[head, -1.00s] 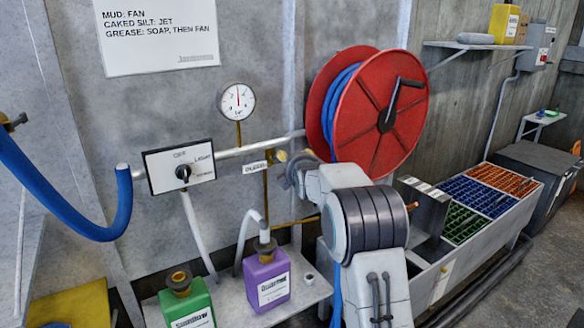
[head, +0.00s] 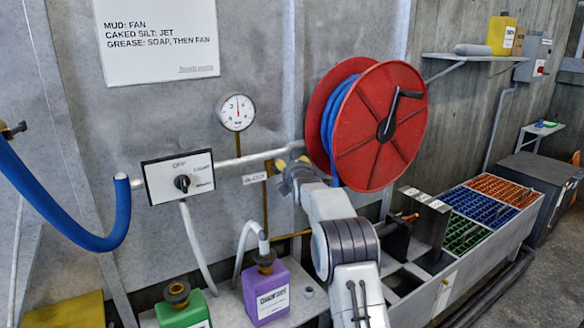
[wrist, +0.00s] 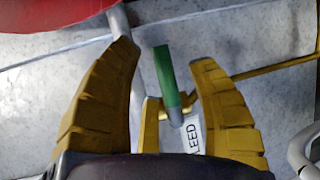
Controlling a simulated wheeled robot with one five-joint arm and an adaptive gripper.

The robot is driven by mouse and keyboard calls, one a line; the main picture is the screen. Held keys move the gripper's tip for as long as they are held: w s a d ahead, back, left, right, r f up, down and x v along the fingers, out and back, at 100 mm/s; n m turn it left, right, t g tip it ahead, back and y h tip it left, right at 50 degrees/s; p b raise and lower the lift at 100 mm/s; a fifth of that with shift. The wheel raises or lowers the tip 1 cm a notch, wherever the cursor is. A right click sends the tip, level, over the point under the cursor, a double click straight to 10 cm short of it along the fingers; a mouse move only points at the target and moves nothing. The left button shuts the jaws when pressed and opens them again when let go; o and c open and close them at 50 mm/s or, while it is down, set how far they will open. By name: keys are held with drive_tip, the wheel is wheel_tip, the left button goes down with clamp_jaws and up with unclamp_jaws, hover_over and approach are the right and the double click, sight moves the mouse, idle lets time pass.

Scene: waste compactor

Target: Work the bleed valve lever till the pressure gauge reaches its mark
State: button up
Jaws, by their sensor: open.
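The bleed valve lever shows in the wrist view as a green handle (wrist: 166,76) on a yellow valve body (wrist: 151,120). It stands between the two yellow fingers of my gripper (wrist: 165,56), which is open, with a gap on each side. In the head view my gripper (head: 284,167) is at the pipe, just right of the bleed label (head: 254,178), and the lever is hidden or too small to make out. The round white pressure gauge (head: 237,112) stands above the pipe, its needle pointing about straight up. Its mark cannot be made out clearly.
A red hose reel (head: 378,126) is close right of my gripper. A selector panel (head: 178,177) is on the left. A purple bottle (head: 266,291) and a green bottle (head: 183,309) stand below. A trough with coloured grates (head: 466,232) is on the right.

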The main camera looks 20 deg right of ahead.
drive_tip(key=shift+w+d+f, duration=0.1)
drive_tip(key=shift+w+d, duration=0.05)
drive_tip(key=shift+w, duration=0.5)
drive_tip(key=shift+o, duration=0.2)
clamp_jaws()
idle(0.3)
